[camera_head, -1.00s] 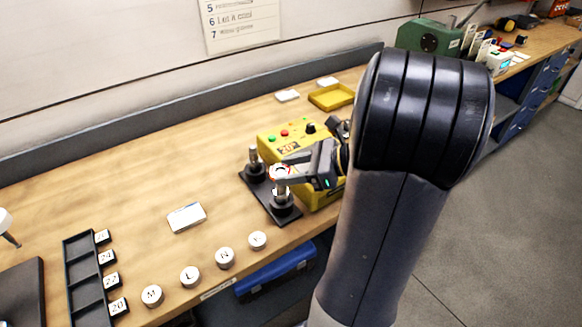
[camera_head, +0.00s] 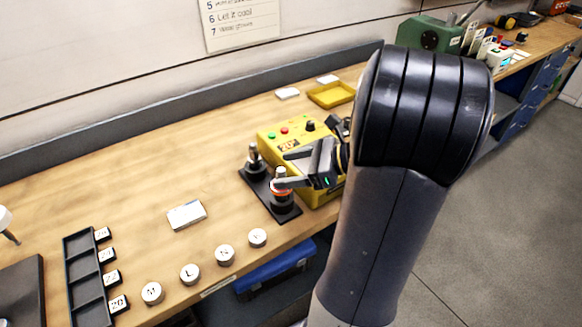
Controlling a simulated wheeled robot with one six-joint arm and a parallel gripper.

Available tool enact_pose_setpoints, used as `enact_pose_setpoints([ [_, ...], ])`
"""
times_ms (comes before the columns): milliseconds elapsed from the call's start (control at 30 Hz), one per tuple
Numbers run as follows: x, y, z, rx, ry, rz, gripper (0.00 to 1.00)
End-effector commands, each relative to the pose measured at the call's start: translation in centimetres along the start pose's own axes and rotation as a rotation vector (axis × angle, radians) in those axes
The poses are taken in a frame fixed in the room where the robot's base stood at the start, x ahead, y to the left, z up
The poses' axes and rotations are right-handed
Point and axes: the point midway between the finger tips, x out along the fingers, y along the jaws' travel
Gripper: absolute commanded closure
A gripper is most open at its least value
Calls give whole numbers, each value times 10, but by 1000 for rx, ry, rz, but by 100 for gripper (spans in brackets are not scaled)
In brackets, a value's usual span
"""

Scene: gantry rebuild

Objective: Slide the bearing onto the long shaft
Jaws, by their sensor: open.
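A dark base plate (camera_head: 262,192) carries two upright metal shafts near the bench's front edge. The rear left shaft (camera_head: 253,152) is bare at the top. The bearing (camera_head: 282,191), a ring with an orange-red band, is around the front right shaft (camera_head: 280,172), below its tip. How far down it is seated is hard to tell. My gripper (camera_head: 290,169) is open, coming from the right at the front shaft. Its nearer finger passes close to the shaft, just above the bearing; contact cannot be made out. Which shaft is longer is unclear from this angle.
A yellow control box (camera_head: 267,138) stands right behind the base plate and gripper. A yellow tray (camera_head: 332,95) is farther back. Several lettered round weights (camera_head: 225,255) line the front edge, beside a black slotted rack (camera_head: 85,275). The bench middle is mostly clear.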

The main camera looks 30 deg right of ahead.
Motion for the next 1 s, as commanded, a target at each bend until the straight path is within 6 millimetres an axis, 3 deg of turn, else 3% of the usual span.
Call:
enact_pose_setpoints([
  [167,-10,-1,0,-1,0,-4,29],
  [700,-100,-1,0,0,0,-4,29],
  [1000,-108,0,0,1,0,0,29],
])
